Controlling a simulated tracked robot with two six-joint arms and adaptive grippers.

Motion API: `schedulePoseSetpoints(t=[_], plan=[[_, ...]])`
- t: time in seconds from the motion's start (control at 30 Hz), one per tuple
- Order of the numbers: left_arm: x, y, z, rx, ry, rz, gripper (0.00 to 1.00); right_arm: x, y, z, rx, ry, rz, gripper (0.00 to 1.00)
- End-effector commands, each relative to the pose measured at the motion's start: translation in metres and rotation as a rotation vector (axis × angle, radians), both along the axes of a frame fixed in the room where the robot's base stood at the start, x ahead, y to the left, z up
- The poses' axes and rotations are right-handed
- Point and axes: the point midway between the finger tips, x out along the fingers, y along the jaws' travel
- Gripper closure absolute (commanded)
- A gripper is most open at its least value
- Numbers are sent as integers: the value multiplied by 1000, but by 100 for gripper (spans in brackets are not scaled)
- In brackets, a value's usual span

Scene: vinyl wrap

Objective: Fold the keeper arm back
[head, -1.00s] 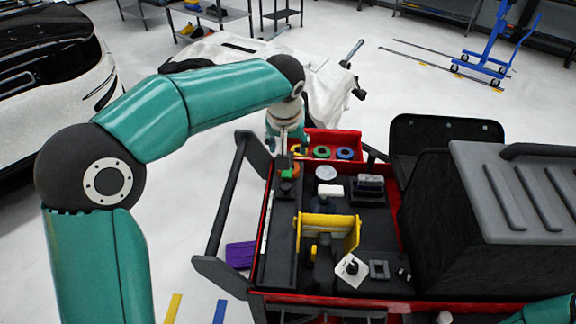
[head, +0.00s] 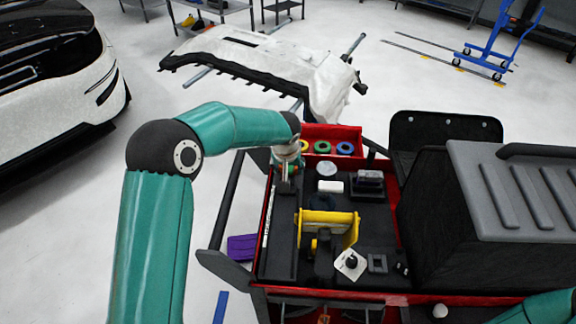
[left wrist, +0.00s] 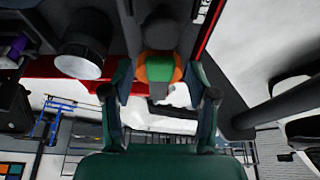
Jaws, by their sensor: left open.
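My left gripper (head: 287,180) is low over the far left part of the red-edged cart top, its jaws open. In the left wrist view an orange and green piece (left wrist: 158,68) on a dark rounded mount lies between the spread fingers (left wrist: 160,88), with no clear grip on it. I cannot tell for sure whether this piece belongs to the keeper arm. A long dark bar (head: 284,235) runs along the cart's left side, near the gripper. A yellow frame (head: 328,222) stands on the middle of the cart top. My right gripper is out of view.
A red bin (head: 333,136) with coloured rings adjoins the cart's far edge, close beside my left wrist. A large black case (head: 490,220) stands on the right. A white cup-like thing (head: 327,169) sits right of the gripper.

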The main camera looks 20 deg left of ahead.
Motion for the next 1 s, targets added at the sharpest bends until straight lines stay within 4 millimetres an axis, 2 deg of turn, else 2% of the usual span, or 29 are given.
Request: schedulePoseSetpoints(t=[0.27,0.6,1.0], plan=[[1,0,-1,0,0,0,42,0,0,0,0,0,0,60],[0,0,-1,0,0,0,98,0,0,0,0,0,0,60],[1,0,0,-1,0,0,100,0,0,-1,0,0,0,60]])
